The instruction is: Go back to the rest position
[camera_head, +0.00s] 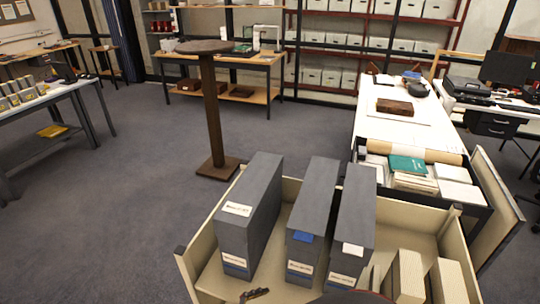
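My gripper cannot be made out in the head view. A dark rounded shape shows at the bottom edge, and I cannot tell what part it is. Three grey archival boxes stand upright in a cream open-topped bin: a left box (249,215), a middle box (312,217) and a right box (352,225). The left box has a white label, the middle one a blue label, and the right one a white label. The cream bin (199,256) runs off the bottom of the view.
A small dark object (255,294) lies at the bottom edge. Cream files (408,275) stand at the bin's right. A pedestal stand (212,110) rises behind the bin. A white table (395,128) is at right. Shelves line the back wall. Carpet (120,200) at left is clear.

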